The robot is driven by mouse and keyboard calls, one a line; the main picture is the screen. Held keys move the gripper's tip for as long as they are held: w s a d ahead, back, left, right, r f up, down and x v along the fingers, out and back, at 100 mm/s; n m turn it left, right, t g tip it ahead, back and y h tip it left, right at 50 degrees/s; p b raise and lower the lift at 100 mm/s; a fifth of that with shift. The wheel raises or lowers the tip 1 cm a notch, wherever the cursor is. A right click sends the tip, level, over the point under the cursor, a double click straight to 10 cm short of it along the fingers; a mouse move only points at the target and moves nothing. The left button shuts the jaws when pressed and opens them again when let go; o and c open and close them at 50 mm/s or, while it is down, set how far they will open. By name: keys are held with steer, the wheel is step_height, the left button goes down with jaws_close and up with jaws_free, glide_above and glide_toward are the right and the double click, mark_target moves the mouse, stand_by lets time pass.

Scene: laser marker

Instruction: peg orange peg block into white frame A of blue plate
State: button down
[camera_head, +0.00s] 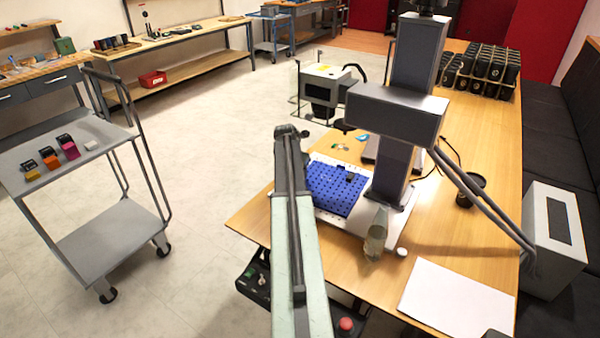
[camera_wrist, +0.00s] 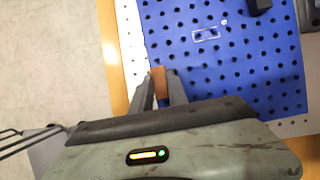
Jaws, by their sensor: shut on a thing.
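In the wrist view my gripper (camera_wrist: 160,90) is shut on the orange peg block (camera_wrist: 158,80), which shows as a narrow orange-brown piece between the fingers. They are over the left edge of the blue plate (camera_wrist: 255,65), a holed board with a white border. A white frame (camera_wrist: 206,34) outlines holes up and to the right of the block, apart from it, with a small white mark beside it that is too small to read. A black block (camera_wrist: 258,5) stands farther right on the plate. In the head view the plate (camera_head: 330,190) lies on the wooden table; my gripper is not clearly seen there.
The marker's grey column (camera_head: 393,165) and head overhang the plate's right side. A bottle (camera_head: 376,235) and a white cap (camera_head: 402,252) stand near its front right. A grey cart (camera_head: 90,165) with several coloured blocks is at the left. The floor between is clear.

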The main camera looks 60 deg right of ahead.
steer(key=shift+f+b, duration=0.6)
steer(key=shift+b, duration=0.05)
stand_by(0.3)
steer(key=c, duration=1.2)
jaws_free()
steer(key=p+v, duration=0.7)
steer(key=v, duration=0.1)
steer(key=shift+f, duration=0.1)
steer(key=shift+w, duration=0.1)
